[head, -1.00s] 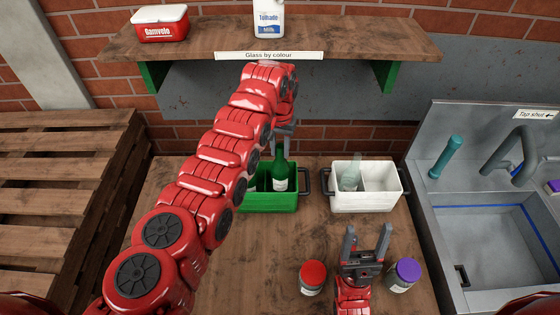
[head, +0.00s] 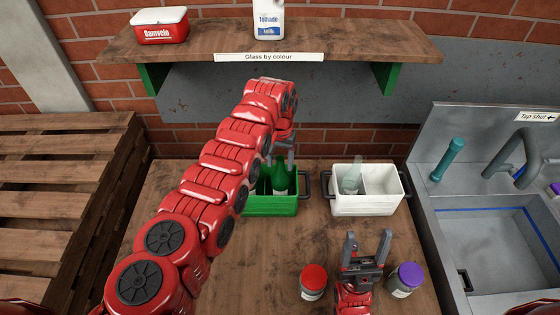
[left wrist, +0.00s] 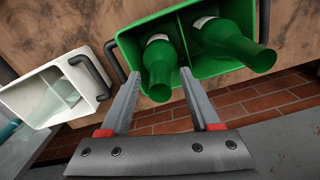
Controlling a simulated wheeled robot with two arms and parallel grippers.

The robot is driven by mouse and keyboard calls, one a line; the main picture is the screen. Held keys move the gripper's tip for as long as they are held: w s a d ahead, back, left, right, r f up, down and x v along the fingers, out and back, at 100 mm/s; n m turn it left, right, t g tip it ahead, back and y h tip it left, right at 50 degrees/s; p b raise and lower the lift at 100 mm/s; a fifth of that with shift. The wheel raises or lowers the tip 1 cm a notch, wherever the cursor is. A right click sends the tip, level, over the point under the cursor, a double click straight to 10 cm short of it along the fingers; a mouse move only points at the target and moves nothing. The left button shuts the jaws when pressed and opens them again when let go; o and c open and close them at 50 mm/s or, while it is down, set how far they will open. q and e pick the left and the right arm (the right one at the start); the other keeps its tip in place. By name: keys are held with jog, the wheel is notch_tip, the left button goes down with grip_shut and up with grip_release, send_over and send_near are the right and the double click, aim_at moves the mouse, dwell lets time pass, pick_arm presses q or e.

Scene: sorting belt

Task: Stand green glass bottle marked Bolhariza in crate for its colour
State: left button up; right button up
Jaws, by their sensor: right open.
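The green crate (head: 271,208) stands on the bench with two compartments. One green bottle (head: 280,180) stands in its right compartment; it also shows in the left wrist view (left wrist: 159,62). A second green bottle (left wrist: 228,42) with a pale label is in the other compartment, mostly hidden by my arm in the head view. No bottle marking is readable. My left gripper (head: 284,147) is above the right compartment; its fingers (left wrist: 158,76) are apart, on either side of the first bottle with gaps. My right gripper (head: 367,245) is open and empty over the bench front.
A white crate (head: 367,206) with a clear bottle (head: 351,178) stands right of the green crate. A red-lidded jar (head: 313,283) and a purple-lidded jar (head: 406,280) flank my right gripper. A sink (head: 500,245) is at right; a shelf (head: 350,40) overhangs the back.

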pick_arm(q)
jog(key=shift+r, duration=0.1)
jog(key=shift+r+p, duration=0.25)
jog(key=shift+p, duration=0.05)
jog(key=shift+r, duration=0.35)
notch_tip(320, 180, up, 11)
jog(key=p, duration=0.1)
jog(key=shift+f, duration=0.1)
